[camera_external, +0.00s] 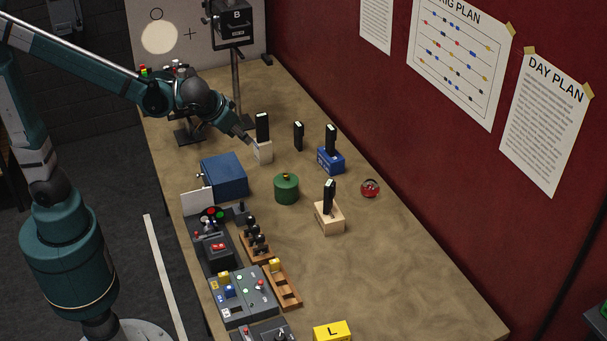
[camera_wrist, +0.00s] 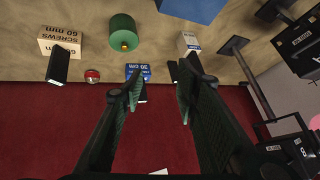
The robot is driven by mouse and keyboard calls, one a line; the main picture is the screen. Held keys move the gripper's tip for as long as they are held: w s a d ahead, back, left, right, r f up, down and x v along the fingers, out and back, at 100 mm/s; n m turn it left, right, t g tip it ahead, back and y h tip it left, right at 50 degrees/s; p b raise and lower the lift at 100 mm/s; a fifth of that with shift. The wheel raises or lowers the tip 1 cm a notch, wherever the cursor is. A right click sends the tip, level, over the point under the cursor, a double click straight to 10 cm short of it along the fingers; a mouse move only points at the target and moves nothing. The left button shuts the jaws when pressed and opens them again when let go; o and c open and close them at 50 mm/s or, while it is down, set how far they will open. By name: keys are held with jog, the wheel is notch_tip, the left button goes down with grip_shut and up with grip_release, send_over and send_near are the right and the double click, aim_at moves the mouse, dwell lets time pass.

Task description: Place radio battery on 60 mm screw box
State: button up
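The wooden box marked "SCREWS 60 mm" (camera_wrist: 60,38) is at the left in the wrist view; the matching pale wooden box (camera_external: 329,217) stands right of centre outside, with a dark upright block (camera_external: 329,194) on it. Similar dark blocks stand on a blue box (camera_external: 331,160), on a white box (camera_external: 261,153) and alone on the table (camera_external: 298,136). The lone one also shows in the wrist view (camera_wrist: 172,72). I cannot tell by marking which is the radio battery. My gripper (camera_external: 246,137) is beside the white box. Its fingers (camera_wrist: 160,95) are apart, with nothing seen held.
Control panels (camera_external: 243,296) line the left edge. A stand (camera_external: 236,85) rises behind my gripper.

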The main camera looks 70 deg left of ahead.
jog(key=s+a+m+h, duration=0.1)
jog(key=s+a, duration=0.3)
jog(key=s, duration=0.7)
jog(key=s+a+f+m+t+h, duration=0.1)
jog(key=s+a+m+h, duration=0.1)
jog(key=s, duration=0.9)
jog(key=shift+s+a+f+h, duration=0.25)
jog(key=shift+s+a+h, duration=0.05)
jog(key=shift+a+h, duration=0.55)
jog(key=shift+f, duration=0.15)
